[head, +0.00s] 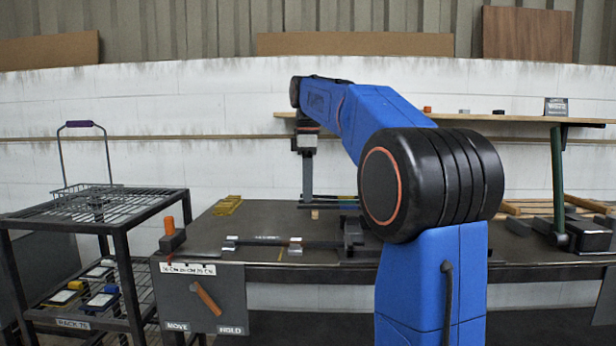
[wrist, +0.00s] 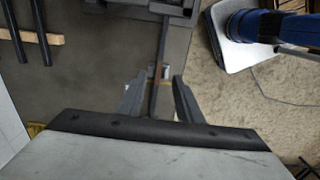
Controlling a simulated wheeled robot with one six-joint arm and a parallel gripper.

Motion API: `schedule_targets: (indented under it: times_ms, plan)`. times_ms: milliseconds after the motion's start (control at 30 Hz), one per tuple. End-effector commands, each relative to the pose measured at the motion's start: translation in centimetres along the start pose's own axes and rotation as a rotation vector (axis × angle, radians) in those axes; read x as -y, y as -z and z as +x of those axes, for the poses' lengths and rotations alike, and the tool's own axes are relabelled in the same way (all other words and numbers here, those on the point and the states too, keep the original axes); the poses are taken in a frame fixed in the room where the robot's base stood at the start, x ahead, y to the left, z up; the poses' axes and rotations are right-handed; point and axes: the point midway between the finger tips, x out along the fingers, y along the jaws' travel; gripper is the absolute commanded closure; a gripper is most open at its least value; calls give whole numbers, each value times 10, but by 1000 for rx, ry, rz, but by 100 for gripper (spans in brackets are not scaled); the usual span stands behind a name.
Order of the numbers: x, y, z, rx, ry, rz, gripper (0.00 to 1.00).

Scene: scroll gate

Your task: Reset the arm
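My blue arm reaches up and away to the left in the head view, with its wrist end hanging above the dark workbench (head: 265,222). My gripper (wrist: 158,97) shows in the wrist view with its two grey fingers apart. A thin dark bar (wrist: 162,50) appears between the fingers in the picture, with a clear gap on each side. I cannot tell its depth relative to the fingertips. In the head view the fingers are too small to make out against the dark post below the wrist.
A front panel (head: 233,297) marked MOVE and HOLD carries an orange lever (head: 206,298). A black rack (head: 122,240) with a wire basket (head: 88,190) stands left. A rail (head: 270,241) lies along the bench. A wall shelf (head: 500,117) holds small blocks.

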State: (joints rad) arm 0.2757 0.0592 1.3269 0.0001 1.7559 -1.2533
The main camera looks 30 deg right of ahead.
Motion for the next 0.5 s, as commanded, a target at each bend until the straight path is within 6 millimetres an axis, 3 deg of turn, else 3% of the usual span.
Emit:
schedule_targets:
  times_ms: [200,500]
  plan:
    - [0,0,-27,0,-1,0,67]
    - [1,0,-35,0,0,0,67]
